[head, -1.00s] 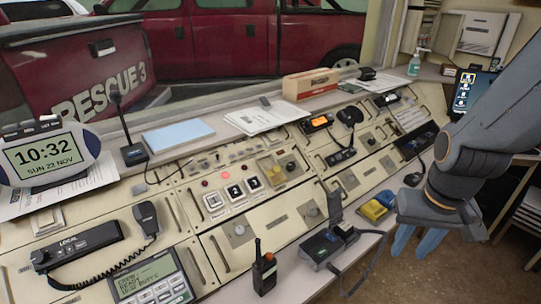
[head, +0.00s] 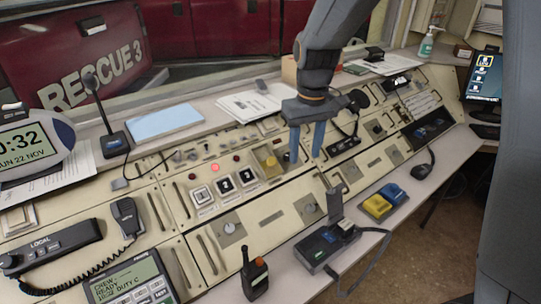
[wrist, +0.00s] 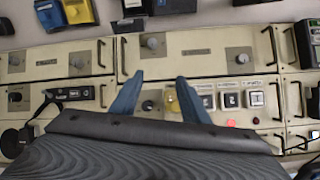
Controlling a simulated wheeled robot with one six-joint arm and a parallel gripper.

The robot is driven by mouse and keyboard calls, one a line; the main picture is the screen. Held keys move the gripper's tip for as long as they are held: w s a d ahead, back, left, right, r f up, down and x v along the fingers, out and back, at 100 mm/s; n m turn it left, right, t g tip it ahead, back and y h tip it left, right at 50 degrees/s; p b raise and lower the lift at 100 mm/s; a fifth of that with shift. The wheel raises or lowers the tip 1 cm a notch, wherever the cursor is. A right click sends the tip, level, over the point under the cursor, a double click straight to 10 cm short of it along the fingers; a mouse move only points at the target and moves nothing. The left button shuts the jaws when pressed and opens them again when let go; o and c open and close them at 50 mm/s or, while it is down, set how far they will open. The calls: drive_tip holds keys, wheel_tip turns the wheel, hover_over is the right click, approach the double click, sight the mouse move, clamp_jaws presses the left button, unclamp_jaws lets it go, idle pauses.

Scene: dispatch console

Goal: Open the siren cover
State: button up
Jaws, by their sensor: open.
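A small amber-yellow cover (head: 268,161), which looks like the siren cover, sits on a beige console panel right of the lit white-and-black buttons. It appears to be down on its plate, though it is small and hard to judge. In the wrist view the yellow cover (wrist: 172,102) shows between my fingers, nearer the right one. My gripper (head: 305,158) hangs above the console with fingers pointing down, just right of the cover in the head view. My gripper (wrist: 160,78) is open and empty, its fingers apart. I see no contact with the cover.
Square push buttons (head: 224,185) and a red lamp (head: 215,168) lie left of the cover. A dark knob (head: 287,157) is close on its right. Papers (head: 250,105) lie on the ledge behind. The space above the panel is free.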

sight(272, 160)
drive_tip(key=w+a+n, duration=0.1)
drive_tip(key=w+a, duration=0.3)
drive_tip(key=a, duration=0.1)
drive_tip(key=w+a+n, duration=0.1)
drive_tip(key=w+a, duration=0.1)
drive_tip(key=a, duration=0.1)
drive_tip(key=shift+w+a+r+n+g, duration=0.25)
drive_tip(key=shift+w+r+n+g, duration=0.05)
drive_tip(key=shift+w+r, duration=0.1)
drive_tip(key=shift+w+a+f, duration=0.1)
drive_tip(key=shift+f, duration=0.05)
drive_tip(key=shift+f+p, duration=0.7)
drive_tip(key=shift+f, duration=2.9)
